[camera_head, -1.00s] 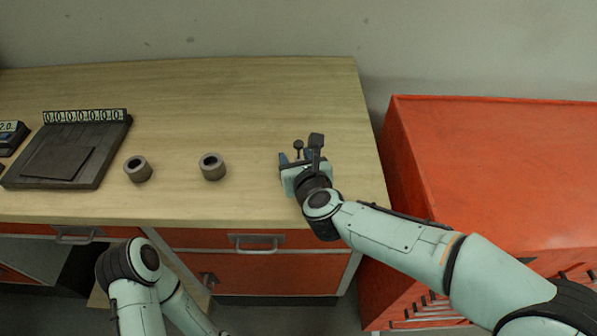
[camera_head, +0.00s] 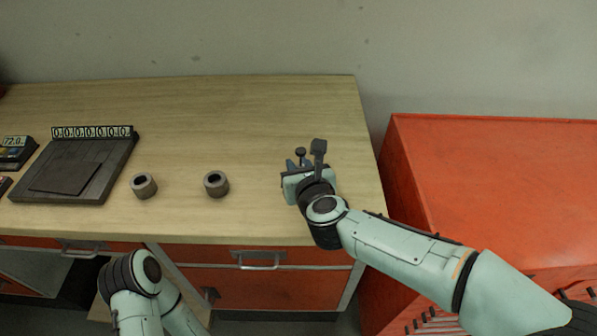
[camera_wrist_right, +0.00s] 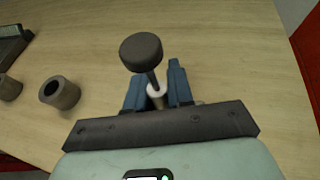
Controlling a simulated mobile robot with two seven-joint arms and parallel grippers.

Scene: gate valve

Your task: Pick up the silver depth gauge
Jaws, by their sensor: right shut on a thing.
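The depth gauge (camera_wrist_right: 141,53) shows in the right wrist view as a dark round knob on a thin stem, with a pale collar low between the fingers. In the head view its small dark knob (camera_head: 300,152) shows just beyond my right gripper. My right gripper (camera_head: 299,165) is at the right part of the bench top. Its blue fingers (camera_wrist_right: 156,92) are shut on the gauge, one on each side of the collar. The lower part of the gauge is hidden by the fingers and gripper body. My left arm shows at lower left, but its gripper is out of view.
Two short grey hollow cylinders stand on the wooden bench (camera_head: 240,115), one nearer (camera_head: 216,184) and one farther left (camera_head: 144,186). A dark scale-like plate (camera_head: 70,172) with a digit display lies at left. An orange cabinet (camera_head: 490,180) stands right of the bench. The back of the bench is clear.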

